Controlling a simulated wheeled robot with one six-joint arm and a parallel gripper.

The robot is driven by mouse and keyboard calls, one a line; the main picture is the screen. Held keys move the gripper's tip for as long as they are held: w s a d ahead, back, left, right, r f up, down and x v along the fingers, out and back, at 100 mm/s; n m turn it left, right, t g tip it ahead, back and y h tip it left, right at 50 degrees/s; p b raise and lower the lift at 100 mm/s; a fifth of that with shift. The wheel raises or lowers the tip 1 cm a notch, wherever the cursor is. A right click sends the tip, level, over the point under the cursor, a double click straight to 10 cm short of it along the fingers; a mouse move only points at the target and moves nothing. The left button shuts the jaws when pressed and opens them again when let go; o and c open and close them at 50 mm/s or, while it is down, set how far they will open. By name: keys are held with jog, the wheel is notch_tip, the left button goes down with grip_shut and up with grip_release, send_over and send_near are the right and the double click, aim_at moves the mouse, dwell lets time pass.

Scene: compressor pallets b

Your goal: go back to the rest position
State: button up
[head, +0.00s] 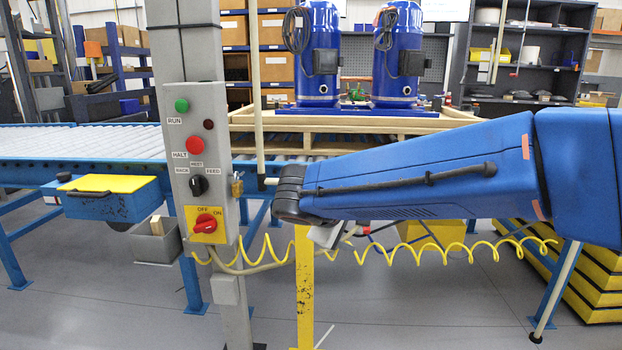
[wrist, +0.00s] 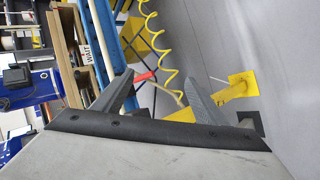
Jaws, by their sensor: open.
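My gripper (wrist: 162,88) is open in the wrist view, its two grey fingers spread apart with nothing held between them. In the head view my blue arm reaches in from the right. Its dark wrist end is close to the control post (head: 228,280), in front of the conveyor. The gripper is mostly hidden there; only a small grey part shows below the wrist. The control box (head: 218,140) has a green button, a red button, a black selector knob (head: 198,186) and a red rotary switch (head: 205,223) on a yellow plate.
A yellow coiled hose (head: 480,247) hangs below my arm, also in the wrist view (wrist: 152,40). A yellow post (head: 304,290) stands beneath the wrist. Blue compressors (head: 318,60) stand on a wooden pallet behind. A yellow-lidded blue box (head: 105,205) is at left. Yellow-black stacked blocks (head: 590,295) are at right.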

jog(key=s+d+f+m+g+y, duration=0.1)
jog(key=s+d+f+m+g, duration=0.15)
jog(key=s+d, duration=0.5)
jog(key=s+d+f+m+g+y, duration=0.1)
jog(key=s+d+f+m+g, duration=0.15)
jog(key=s+d, duration=0.5)
jog(key=s+d+f+m+y, duration=0.1)
jog(key=s+f+m+y, duration=0.1)
jog(key=s, duration=0.4)
jog(key=s+d+f+m+t+y, duration=0.1)
jog(key=s+d+f+m+y, duration=0.1)
jog(key=s+f, duration=0.2)
jog(key=shift+s+d+f, duration=0.25)
jog(key=shift+s+f, duration=0.05)
jog(key=shift+s, duration=0.65)
